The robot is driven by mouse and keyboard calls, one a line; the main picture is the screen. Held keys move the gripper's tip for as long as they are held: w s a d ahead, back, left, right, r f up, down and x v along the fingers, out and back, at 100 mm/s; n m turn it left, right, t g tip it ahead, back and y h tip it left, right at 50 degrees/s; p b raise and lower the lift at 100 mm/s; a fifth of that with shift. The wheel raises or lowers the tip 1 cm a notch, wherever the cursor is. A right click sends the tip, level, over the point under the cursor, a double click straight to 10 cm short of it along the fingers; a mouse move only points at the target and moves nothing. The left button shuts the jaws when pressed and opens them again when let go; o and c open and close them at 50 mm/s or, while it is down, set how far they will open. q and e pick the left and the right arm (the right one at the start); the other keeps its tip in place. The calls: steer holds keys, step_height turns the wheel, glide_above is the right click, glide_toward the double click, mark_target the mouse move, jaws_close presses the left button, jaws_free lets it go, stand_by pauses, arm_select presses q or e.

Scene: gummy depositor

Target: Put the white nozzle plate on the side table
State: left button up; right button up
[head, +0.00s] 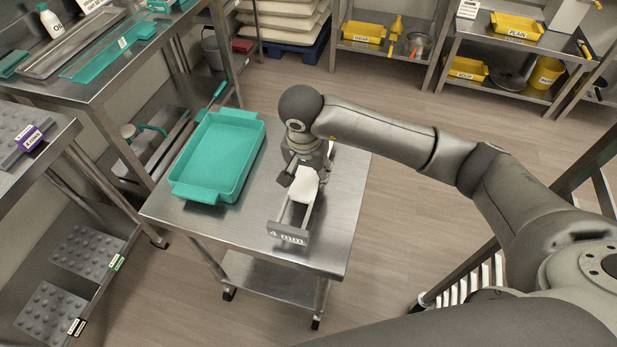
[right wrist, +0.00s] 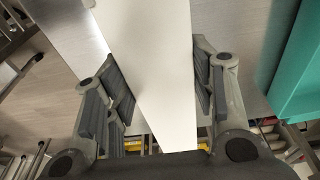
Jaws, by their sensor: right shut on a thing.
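The white nozzle plate (head: 304,187) is at the right half of the steel side table (head: 235,232), under my right gripper. My right gripper (head: 306,177) points down at it and is shut on it. In the right wrist view, the pale plate (right wrist: 155,60) fills the middle between the two fingers (right wrist: 165,95). A grey end piece marked "4 mm" (head: 288,234) shows at its near end, near the table's front edge. I cannot tell whether the plate touches the tabletop. My left gripper is not in view.
A teal tray (head: 182,190) with a handle fills the table's left part. Steel racks with grey moulds (head: 88,250) stand at left. Shelves with yellow bins (head: 515,27) stand at the back right. A dark railing (head: 470,275) is at right.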

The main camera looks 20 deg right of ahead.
mark_target(308, 174)
steer(key=f+p, duration=0.1)
steer(key=f, duration=0.2)
steer(key=shift+w, duration=0.2)
steer(key=shift+f, duration=0.3)
steer(key=shift+f, duration=0.15)
steer(key=o, duration=1.2)
